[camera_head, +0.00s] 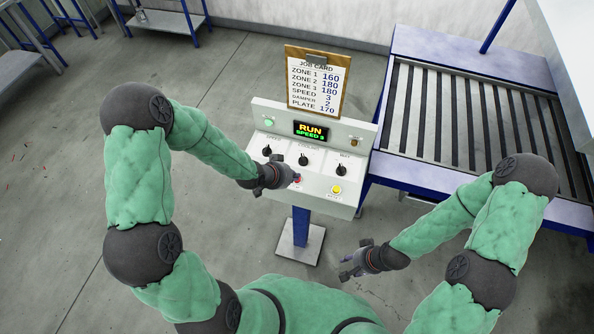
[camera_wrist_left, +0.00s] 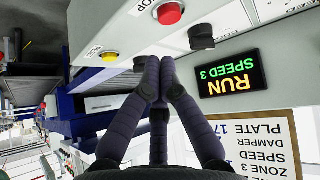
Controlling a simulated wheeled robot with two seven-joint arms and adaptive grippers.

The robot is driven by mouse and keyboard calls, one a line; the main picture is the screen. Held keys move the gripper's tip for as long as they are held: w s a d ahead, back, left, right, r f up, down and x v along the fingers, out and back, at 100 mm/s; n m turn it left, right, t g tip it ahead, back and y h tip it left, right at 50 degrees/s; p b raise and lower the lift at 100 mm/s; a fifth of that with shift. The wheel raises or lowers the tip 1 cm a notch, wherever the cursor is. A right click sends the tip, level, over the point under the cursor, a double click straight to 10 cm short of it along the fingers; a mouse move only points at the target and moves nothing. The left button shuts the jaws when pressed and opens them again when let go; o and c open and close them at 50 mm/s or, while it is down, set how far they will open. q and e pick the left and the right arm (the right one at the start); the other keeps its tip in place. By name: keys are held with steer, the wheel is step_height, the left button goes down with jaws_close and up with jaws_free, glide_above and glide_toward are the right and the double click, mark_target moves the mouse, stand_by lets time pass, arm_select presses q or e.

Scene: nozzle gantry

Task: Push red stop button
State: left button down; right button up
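The red stop button (camera_head: 297,180) is on the lower front of the control panel, and it also shows in the left wrist view (camera_wrist_left: 170,13) on a grey base. My left gripper (camera_head: 290,178) is right beside the button in the head view. In the left wrist view its fingertips (camera_wrist_left: 156,66) are together with nothing between them, a little apart from the button in the picture. Whether they touch the panel cannot be told. My right gripper (camera_head: 347,266) is empty, fingers spread, low over the floor to the right of the panel's stand.
The control panel (camera_head: 317,188) bears black knobs, a yellow button (camera_head: 336,189), a green lamp (camera_head: 268,122) and a display (camera_head: 311,131) reading RUN SPEED 3. A job card (camera_head: 318,84) stands above it. A roller conveyor (camera_head: 401,165) is to the right. Floor at left is open.

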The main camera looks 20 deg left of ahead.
arm_select(q)
steer(key=w+r+m+t, duration=0.1)
steer(key=w+r+m, duration=0.1)
steer(key=r, duration=0.3)
steer(key=shift+w+a+r+p, duration=0.3)
steer(key=shift+w+r+p, duration=0.1)
steer(key=shift+w, duration=0.1)
steer(key=shift+f, duration=0.15)
step_height(320, 180, down, 8)
steer(key=b, duration=0.6)
steer(key=shift+f+b, duration=0.3)
steer(key=shift+b, duration=0.25)
steer(key=shift+f, duration=0.1)
stand_by(0.4)
steer(key=shift+f+b, duration=0.3)
steer(key=shift+b, duration=0.1)
